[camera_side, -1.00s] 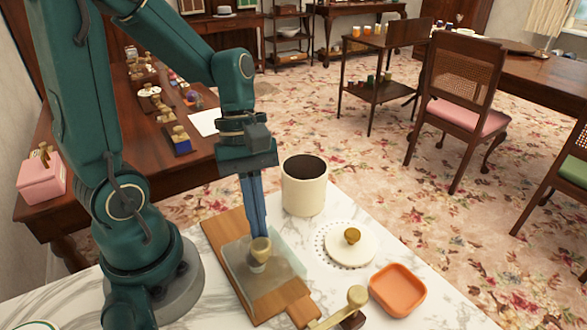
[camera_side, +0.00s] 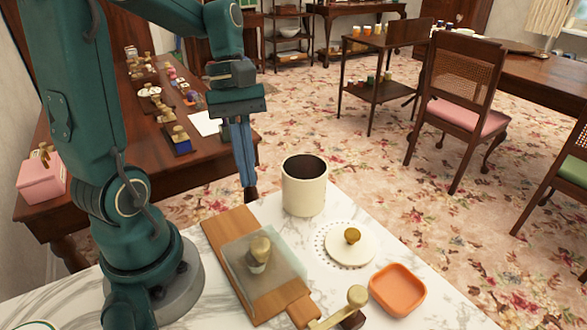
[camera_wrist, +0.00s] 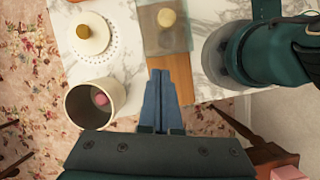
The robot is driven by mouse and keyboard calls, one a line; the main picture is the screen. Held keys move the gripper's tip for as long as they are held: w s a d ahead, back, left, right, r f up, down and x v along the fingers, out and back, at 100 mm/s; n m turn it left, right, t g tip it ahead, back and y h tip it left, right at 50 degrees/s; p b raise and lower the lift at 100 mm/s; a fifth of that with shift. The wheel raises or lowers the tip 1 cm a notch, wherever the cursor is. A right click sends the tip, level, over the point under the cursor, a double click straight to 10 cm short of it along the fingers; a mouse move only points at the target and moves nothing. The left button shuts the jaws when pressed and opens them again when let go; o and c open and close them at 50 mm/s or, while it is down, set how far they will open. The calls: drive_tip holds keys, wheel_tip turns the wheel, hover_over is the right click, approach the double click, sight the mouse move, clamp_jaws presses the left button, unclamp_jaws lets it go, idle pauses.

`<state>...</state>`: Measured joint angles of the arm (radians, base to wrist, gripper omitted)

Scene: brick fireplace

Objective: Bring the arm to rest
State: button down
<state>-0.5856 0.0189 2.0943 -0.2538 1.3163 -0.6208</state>
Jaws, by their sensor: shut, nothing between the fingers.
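My gripper (camera_side: 249,190) is raised above the back edge of the marble table, left of the cream canister. Its blue fingers are together and hold nothing; they also show in the wrist view (camera_wrist: 160,75). A stamp (camera_side: 259,254) with a pale rounded handle stands on a translucent sheet (camera_side: 284,266) on the wooden board (camera_side: 222,224), apart from my gripper. In the wrist view the stamp (camera_wrist: 166,18) lies beyond my fingertips.
An open cream canister (camera_side: 304,190) stands close right of my gripper; a pink thing (camera_wrist: 101,99) shows inside it. A wooden desk (camera_side: 72,205) stands behind.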

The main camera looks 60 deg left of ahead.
drive_tip(key=v, duration=0.4)
drive_tip(key=s+d+f+m+t+y, duration=0.1)
drive_tip(key=d+m+t+y, duration=0.3)
drive_tip(key=m, duration=1.1)
drive_tip(key=s+d+t, duration=0.1)
drive_tip(key=d+t, duration=0.1)
drive_tip(key=shift+s+t, duration=0.15)
drive_tip(key=shift+t, duration=0.15)
